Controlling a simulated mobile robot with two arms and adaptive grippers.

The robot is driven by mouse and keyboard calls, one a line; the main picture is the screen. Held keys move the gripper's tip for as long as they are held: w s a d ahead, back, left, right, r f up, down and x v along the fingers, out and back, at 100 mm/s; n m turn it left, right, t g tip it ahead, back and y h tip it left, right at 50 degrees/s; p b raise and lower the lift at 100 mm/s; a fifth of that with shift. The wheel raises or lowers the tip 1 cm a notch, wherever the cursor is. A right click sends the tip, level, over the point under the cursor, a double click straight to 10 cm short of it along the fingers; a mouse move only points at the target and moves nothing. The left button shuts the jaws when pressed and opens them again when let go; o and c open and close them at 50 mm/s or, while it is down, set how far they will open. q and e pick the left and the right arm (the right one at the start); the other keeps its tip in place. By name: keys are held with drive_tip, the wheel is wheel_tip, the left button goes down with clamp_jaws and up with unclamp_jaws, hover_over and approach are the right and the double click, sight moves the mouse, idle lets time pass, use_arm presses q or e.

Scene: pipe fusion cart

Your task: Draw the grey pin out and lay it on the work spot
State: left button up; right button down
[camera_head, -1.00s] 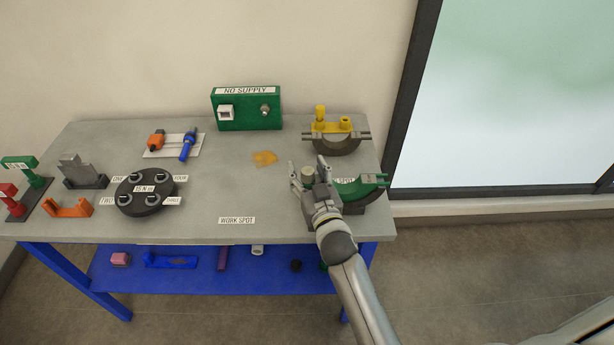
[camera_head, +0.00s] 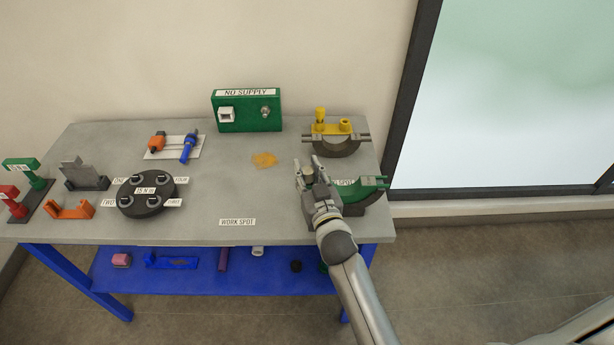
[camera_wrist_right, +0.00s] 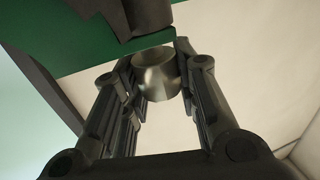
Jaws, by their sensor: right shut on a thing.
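My right gripper (camera_head: 306,170) is at the right part of the table, beside the green piece (camera_head: 368,187). Its fingers are closed on the grey pin (camera_head: 307,172), a short pale grey cylinder. In the right wrist view the pin (camera_wrist_right: 157,74) sits between the two fingertips (camera_wrist_right: 155,88), with a green surface and a dark part close above it. I cannot tell whether the pin is still seated in anything. The WORK SPOT label (camera_head: 237,222) lies on the bare front of the table, left of the gripper. My left gripper is not in view.
A yellow clamp (camera_head: 333,128) stands behind the gripper. A green NO SUPPLY box (camera_head: 246,110) is at the back, with an orange patch (camera_head: 264,160) before it. A black disc (camera_head: 147,196) stands at left. The table (camera_head: 232,195) around the middle is clear.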

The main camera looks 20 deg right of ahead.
drive_tip(key=shift+r+p, duration=2.7)
drive_tip(key=shift+r, duration=0.35)
drive_tip(key=shift+f, duration=0.1)
